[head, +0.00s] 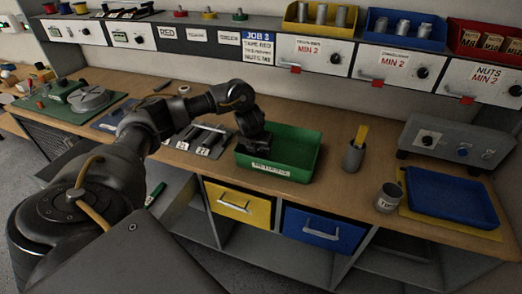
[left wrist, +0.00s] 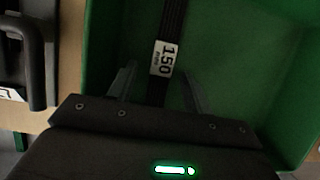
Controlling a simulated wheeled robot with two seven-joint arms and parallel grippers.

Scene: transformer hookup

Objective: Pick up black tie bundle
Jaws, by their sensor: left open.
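The black tie bundle (left wrist: 173,24) lies in the green tray (left wrist: 230,45), with a white "150" label (left wrist: 163,58) around it. In the left wrist view my left gripper (left wrist: 160,80) is open. Its two fingers stand on either side of the bundle, near the label, with gaps on both sides. In the head view my left gripper (head: 255,138) reaches down into the left part of the green tray (head: 305,160) and hides the bundle there. My right gripper is not in view.
A grey cup with a yellow item (head: 353,155) stands right of the tray. Farther right are a metal can (head: 388,197) and a blue tray (head: 450,196). Black-handled tools (head: 207,138) lie to the left. A shelf with bins overhangs the back.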

